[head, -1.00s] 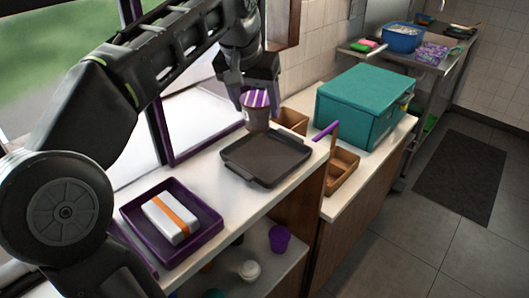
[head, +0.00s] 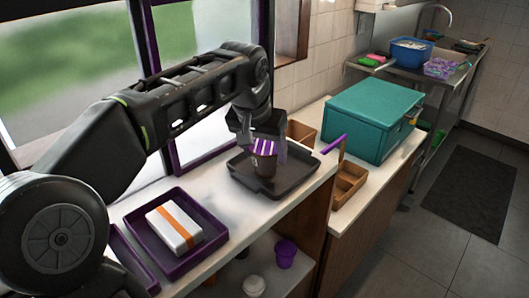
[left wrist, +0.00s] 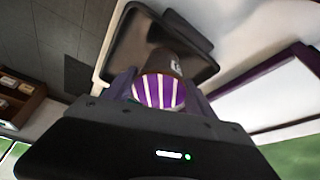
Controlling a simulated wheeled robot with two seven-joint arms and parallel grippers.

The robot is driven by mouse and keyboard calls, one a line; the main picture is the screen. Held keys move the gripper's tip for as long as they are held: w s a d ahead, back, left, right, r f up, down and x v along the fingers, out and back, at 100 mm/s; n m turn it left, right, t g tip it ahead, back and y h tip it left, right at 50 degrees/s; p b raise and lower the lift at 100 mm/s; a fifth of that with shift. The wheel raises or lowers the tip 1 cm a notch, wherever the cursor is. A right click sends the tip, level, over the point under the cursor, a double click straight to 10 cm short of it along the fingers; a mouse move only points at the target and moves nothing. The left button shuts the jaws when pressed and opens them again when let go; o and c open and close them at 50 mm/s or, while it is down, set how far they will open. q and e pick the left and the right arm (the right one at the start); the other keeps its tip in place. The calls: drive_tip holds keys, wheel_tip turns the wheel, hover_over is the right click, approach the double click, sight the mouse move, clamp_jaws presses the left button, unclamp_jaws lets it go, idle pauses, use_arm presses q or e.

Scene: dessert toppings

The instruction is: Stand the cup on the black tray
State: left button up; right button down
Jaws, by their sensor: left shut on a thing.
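The cup (head: 264,160) is dark brown with a purple-and-white striped top. In the head view it is upright over the middle of the black tray (head: 296,184), its base at or just above the tray floor; I cannot tell whether it touches. My left gripper (head: 266,150) is shut on the cup near its top. In the left wrist view the striped top of the cup (left wrist: 160,91) faces the camera between the fingers, with the black tray (left wrist: 125,42) behind it. My right gripper is not in view.
A purple tray (head: 190,268) with a white, orange-banded box (head: 174,227) lies nearer on the counter. A teal box (head: 371,118) and wooden bins (head: 347,184) stand to the right. A purple cup (head: 285,254) sits on the shelf below.

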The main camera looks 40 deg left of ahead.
use_arm(q)
drive_tip(key=shift+f, duration=0.25)
drive_tip(key=shift+f, duration=0.2)
drive_tip(key=o, duration=1.7)
drive_tip(key=shift+r, duration=0.1)
